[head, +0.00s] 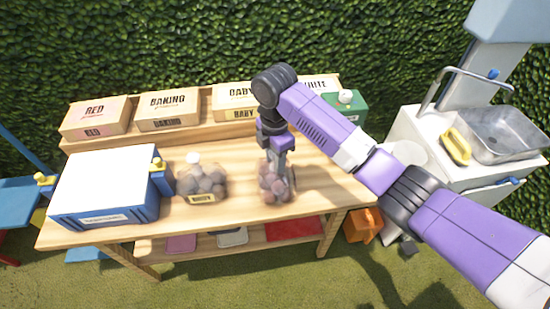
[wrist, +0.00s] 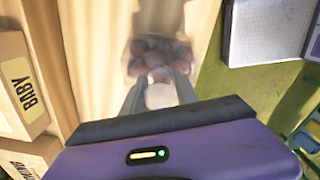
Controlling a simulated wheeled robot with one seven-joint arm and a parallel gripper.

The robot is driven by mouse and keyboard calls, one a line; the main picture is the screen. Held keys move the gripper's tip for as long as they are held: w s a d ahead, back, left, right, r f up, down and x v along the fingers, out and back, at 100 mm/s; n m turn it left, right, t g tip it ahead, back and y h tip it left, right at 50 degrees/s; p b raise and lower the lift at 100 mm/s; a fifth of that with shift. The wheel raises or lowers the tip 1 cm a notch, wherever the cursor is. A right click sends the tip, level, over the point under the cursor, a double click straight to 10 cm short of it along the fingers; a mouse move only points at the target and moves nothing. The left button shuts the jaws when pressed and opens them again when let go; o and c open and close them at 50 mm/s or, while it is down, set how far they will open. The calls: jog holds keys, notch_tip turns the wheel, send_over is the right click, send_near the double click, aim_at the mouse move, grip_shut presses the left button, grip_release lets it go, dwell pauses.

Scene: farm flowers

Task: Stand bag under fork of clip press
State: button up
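A clear bag of round, brownish-pink produce (head: 275,186) is upright directly below my gripper (head: 277,170), near the middle of the workbench. In the wrist view the same bag (wrist: 158,52) lies between and beyond the fingers of my gripper (wrist: 160,84), with its pale top (wrist: 160,96) in the gap. The fingers stand apart on either side of it; I cannot tell if they press on it. A second filled bag (head: 206,184), with a label and white top, stands to the left. I cannot identify the clip press or its fork for certain.
The workbench (head: 325,190) is bare right of the bag. A blue box-like unit with white top (head: 103,182) and yellow knobs stands at left. Labelled boxes (head: 168,108) line the back shelf. A green device (head: 344,103) stands at back right, a sink (head: 500,135) beyond.

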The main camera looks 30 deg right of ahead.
jog(key=shift+o, duration=1.2)
jog(key=shift+r, duration=0.15)
notch_tip(320, 180, up, 12)
jog(key=shift+r+p, duration=0.1)
jog(key=shift+p, duration=0.35)
